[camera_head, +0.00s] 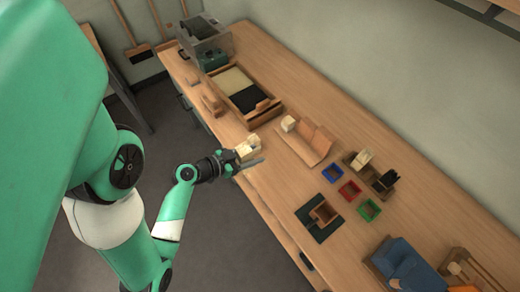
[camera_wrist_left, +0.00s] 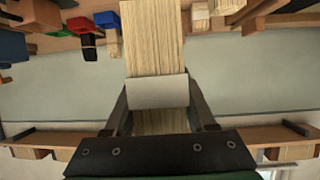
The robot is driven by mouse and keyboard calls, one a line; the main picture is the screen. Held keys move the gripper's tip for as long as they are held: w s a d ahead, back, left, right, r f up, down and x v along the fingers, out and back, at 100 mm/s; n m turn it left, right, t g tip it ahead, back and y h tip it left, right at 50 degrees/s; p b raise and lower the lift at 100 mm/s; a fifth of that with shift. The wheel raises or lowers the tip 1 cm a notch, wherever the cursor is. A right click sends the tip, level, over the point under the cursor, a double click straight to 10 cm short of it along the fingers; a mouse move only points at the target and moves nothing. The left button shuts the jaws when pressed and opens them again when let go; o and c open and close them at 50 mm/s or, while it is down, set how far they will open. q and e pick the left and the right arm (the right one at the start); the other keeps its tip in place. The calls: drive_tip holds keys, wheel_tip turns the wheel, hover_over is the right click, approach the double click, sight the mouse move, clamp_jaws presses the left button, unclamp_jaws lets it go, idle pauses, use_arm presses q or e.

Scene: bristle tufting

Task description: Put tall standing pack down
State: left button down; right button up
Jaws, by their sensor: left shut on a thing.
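My left gripper (camera_head: 243,161) is shut on a pale, straw-coloured bristle pack (camera_head: 249,147). It holds the pack at the near edge of the wooden bench (camera_head: 268,181); I cannot tell whether the pack touches the bench. In the left wrist view the pack (camera_wrist_left: 152,40) stretches up out of the picture from between the fingers of the left gripper (camera_wrist_left: 157,95). A whitish band (camera_wrist_left: 157,92) crosses it there. Its far end is out of that view. My right gripper is not in view.
A divided tray (camera_head: 262,116) with pale and black sections lies up the bench. A wooden stand (camera_head: 316,143) with slanted boards is right of the gripper. Blue (camera_head: 332,173), red (camera_head: 349,191) and green (camera_head: 369,210) small trays and a dark mat (camera_head: 325,234) lie further right.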

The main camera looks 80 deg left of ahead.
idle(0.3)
use_arm(q)
drive_tip(key=w+d+r+m+h, duration=0.2)
drive_tip(key=w+d+m+h, duration=0.5)
drive_tip(key=d, duration=0.5)
drive_tip(key=w+d+r+m+h, duration=0.1)
drive_tip(key=w+d+m+h, duration=0.25)
drive_tip(key=w+d, duration=0.6)
wheel_tip(320, 180, up, 20)
drive_tip(key=s+a+n+t+y+p, duration=0.1)
drive_tip(key=n+y+p, duration=0.3)
drive_tip(key=p, duration=2.2)
drive_tip(key=shift+s+a+n+t, duration=0.3)
drive_tip(key=shift+s+a+n, duration=0.15)
drive_tip(key=shift+a, duration=0.25)
